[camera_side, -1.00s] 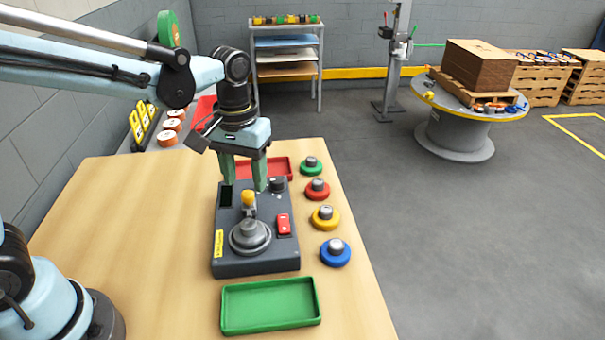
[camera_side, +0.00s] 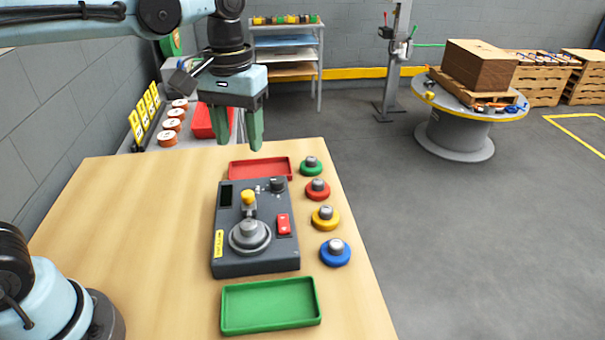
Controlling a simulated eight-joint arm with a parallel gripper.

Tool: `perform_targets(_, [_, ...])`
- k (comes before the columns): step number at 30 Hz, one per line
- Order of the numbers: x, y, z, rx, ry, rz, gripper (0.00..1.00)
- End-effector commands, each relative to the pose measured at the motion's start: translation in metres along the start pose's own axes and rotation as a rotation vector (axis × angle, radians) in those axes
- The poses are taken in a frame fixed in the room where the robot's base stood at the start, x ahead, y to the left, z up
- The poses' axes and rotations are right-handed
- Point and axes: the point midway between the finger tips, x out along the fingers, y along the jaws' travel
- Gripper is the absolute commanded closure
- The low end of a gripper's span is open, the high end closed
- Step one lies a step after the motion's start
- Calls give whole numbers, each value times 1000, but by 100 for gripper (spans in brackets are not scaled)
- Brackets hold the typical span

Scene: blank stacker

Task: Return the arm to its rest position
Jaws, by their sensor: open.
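My gripper (camera_side: 240,143) hangs from my pale blue arm at the upper left, pointing down. Its two green fingers are apart with nothing between them. In the picture its tips are just above the red tray, over the far side of the table (camera_side: 120,215). Below stands a dark grey device (camera_side: 225,255) with a round grey plate, a yellow knob (camera_side: 248,197) and a red switch (camera_side: 284,224). The gripper is clear of the device.
A red tray (camera_side: 235,168) lies behind the device and a green tray (camera_side: 270,305) in front. Green (camera_side: 310,170), red (camera_side: 316,194), yellow (camera_side: 334,222) and blue (camera_side: 345,259) round pieces line the right edge. A shelf (camera_side: 287,55) stands behind. The table's left side is clear.

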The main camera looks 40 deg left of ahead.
Motion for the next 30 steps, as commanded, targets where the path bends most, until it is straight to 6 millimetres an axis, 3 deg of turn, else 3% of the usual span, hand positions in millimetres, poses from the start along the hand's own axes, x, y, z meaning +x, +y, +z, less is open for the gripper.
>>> perform_targets(8, [7, -15, 11, 53, 104, 43, 47])
perform_targets(21, [49, -59, 43, 259, 524, 104, 47])
perform_targets(30, [61, -66, 47, 306, 621, 95, 47])
